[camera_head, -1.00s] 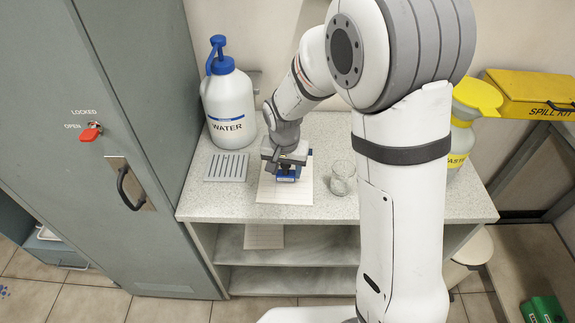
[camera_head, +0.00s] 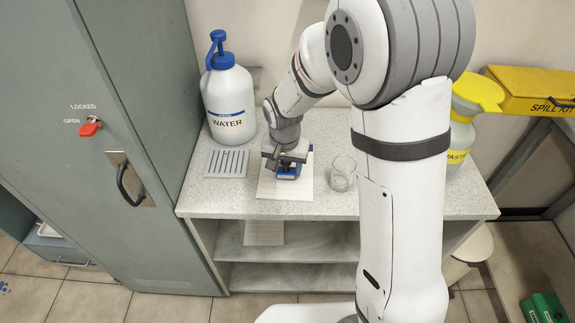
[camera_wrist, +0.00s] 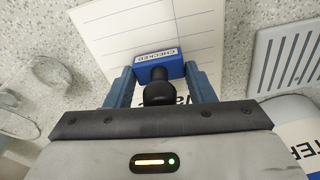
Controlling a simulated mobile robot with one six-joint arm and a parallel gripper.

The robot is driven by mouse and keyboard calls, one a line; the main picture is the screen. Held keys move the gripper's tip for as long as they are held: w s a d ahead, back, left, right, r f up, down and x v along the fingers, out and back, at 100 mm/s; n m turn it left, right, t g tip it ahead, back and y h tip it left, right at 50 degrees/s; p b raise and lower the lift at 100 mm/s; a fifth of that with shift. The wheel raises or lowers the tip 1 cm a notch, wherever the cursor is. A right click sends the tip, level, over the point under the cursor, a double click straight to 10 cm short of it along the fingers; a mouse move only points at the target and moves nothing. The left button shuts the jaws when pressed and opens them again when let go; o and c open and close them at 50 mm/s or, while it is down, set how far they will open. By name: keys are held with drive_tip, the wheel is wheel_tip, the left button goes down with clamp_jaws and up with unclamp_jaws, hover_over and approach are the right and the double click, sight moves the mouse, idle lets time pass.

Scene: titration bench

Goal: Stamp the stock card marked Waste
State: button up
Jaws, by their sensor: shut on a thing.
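My gripper (camera_head: 288,163) is shut on a stamp. The stamp has a blue body (camera_wrist: 158,66) with a white label reading CHECKED and a black knob handle (camera_wrist: 159,90) between the fingers. In the head view its blue body (camera_head: 287,175) is just under the jaws. It is over a white lined card (camera_head: 285,194) on the bench, which also shows in the wrist view (camera_wrist: 105,35). I cannot tell whether the stamp touches the card. Part of a printed word shows behind the handle, mostly hidden by my gripper.
A grey slotted rack (camera_head: 226,163) lies left of the card, with a WATER bottle (camera_head: 230,105) behind it. Glass vessels (camera_head: 342,172) stand close on the right. A waste container (camera_head: 463,125) is farther right. A grey cabinet (camera_head: 90,180) borders the left. A paper (camera_head: 264,232) lies on the shelf below.

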drive_tip(key=shift+f+b, duration=0.4)
drive_tip(key=shift+f, duration=0.1)
idle(1.3)
drive_tip(key=shift+r+p, duration=2.35)
drive_tip(key=shift+r, duration=1.25)
drive_tip(key=shift+s+f, duration=0.1)
